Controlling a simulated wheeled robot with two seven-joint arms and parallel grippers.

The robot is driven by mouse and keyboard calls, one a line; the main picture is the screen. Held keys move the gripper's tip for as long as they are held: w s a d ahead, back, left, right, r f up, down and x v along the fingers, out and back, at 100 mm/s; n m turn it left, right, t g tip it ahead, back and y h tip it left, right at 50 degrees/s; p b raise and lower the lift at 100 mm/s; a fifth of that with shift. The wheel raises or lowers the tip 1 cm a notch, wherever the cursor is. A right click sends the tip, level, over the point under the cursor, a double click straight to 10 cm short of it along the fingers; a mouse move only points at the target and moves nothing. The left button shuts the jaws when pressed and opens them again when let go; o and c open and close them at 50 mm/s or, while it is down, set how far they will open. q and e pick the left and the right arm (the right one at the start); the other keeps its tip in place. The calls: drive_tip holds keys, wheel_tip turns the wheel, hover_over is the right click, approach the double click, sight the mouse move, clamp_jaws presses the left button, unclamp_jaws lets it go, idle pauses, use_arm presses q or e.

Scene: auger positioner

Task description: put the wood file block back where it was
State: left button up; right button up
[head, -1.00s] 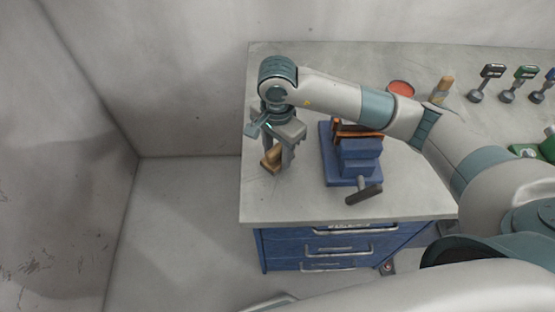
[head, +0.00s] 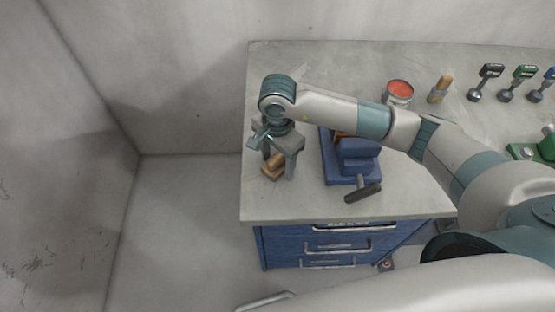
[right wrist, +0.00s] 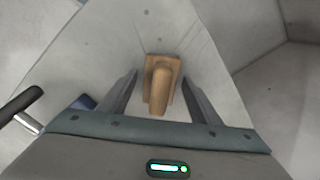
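The wood file block (head: 272,166) is a small tan wooden block with a rounded handle. It is at the left end of the grey workbench, below my right gripper (head: 277,170). In the right wrist view the block (right wrist: 161,84) lies between the two fingers of the right gripper (right wrist: 160,77), its handle toward the camera. The fingers are apart, with a gap on each side of the handle, so the gripper looks open. In the head view the fingers partly hide the block. My left gripper is not in view.
A blue vise (head: 357,158) with a dark handle stands right of the gripper, partly under my right arm. A red-topped can (head: 399,92), a brush (head: 440,88) and several small upright tools (head: 486,82) stand farther back. The bench's front strip is clear.

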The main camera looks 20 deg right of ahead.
sight(277, 155)
drive_tip(key=shift+r, duration=0.25)
drive_tip(key=shift+r, duration=0.3)
wheel_tip(277, 155, up, 9)
drive_tip(key=b, duration=0.4)
drive_tip(key=shift+r, duration=1.1)
